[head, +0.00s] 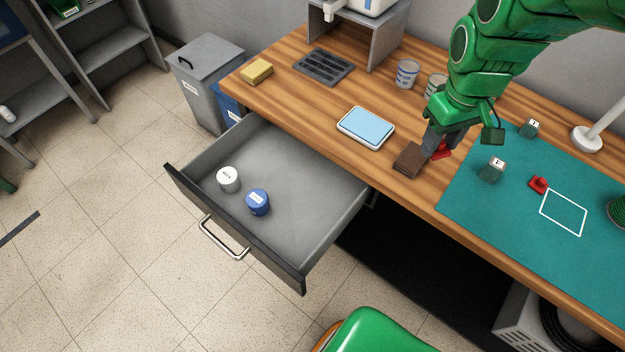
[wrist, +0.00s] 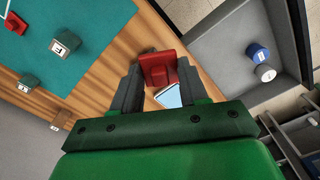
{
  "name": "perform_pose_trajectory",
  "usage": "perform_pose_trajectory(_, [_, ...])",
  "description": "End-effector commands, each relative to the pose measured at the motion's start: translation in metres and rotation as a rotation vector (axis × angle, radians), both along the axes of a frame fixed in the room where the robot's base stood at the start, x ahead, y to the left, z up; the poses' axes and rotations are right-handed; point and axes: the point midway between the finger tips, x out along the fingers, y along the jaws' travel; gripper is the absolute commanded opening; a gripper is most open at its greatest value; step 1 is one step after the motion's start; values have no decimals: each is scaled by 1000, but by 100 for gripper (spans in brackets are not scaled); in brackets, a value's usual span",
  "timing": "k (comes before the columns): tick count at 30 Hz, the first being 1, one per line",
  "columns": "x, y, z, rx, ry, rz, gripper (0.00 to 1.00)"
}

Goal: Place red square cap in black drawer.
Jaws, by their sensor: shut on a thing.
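My gripper (head: 438,142) is shut on a red square cap (wrist: 158,68), held above the wooden desk; the cap shows only partly in the head view (head: 442,151). In the wrist view the cap sits between the two fingertips of my gripper (wrist: 157,82). The black-fronted drawer (head: 236,229) is pulled open, to the left of my gripper, with a grey inside. A white round container (head: 228,179) and a blue round container (head: 258,202) stand in its left part; its right part is bare. The drawer also shows at upper right in the wrist view (wrist: 222,50).
A brown block (head: 408,158) lies near the desk edge beside my gripper. A green mat (head: 500,220) at right holds two labelled blocks and another red piece (head: 538,184). Cans (head: 407,73) stand behind.

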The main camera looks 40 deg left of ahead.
Motion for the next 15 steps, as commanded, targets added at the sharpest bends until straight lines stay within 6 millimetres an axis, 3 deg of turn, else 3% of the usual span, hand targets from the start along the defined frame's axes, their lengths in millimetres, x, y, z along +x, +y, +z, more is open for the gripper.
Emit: perform_pose_trajectory(15, [-71,83,0,0,0,215,10])
